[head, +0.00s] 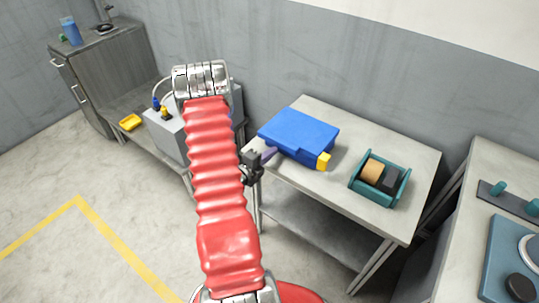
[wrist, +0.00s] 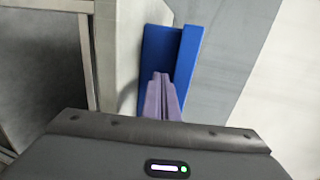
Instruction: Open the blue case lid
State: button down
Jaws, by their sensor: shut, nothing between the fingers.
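The blue case (head: 299,134) lies flat on the grey table, with its lid down and a yellow latch or tab (head: 323,161) at its front right corner. In the wrist view the blue case (wrist: 187,62) is seen edge-on, with a thin seam line between two blue parts. My gripper (head: 268,154) is at the left front side of the case, its purple fingers together and pointing at it. In the wrist view the fingers (wrist: 162,88) overlap the case's side; I cannot tell whether they touch it. The yellow tab is not visible in the wrist view.
A wall is behind.

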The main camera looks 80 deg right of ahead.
jog(key=shift+s+d, duration=0.25)
jog(key=shift+d, duration=0.3)
jog(key=shift+w+a, duration=0.1)
jog(key=shift+a, duration=0.1)
dwell(0.3)
jog(key=shift+r, duration=0.1)
notch_tip(320, 180, up, 6)
jog(key=d, duration=0.1)
jog(key=shift+s+d, duration=0.25)
jog(key=shift+s, duration=0.1)
dwell(0.7)
jog(key=shift+r, duration=0.1)
jog(key=shift+s+d+r, duration=0.3)
jog(key=shift+d+r, duration=0.4)
jog(key=shift+r, duration=0.3)
jog(key=shift+s+d+r, duration=0.25)
jog(key=shift+d+r, duration=0.4)
jog(key=shift+r, duration=0.45)
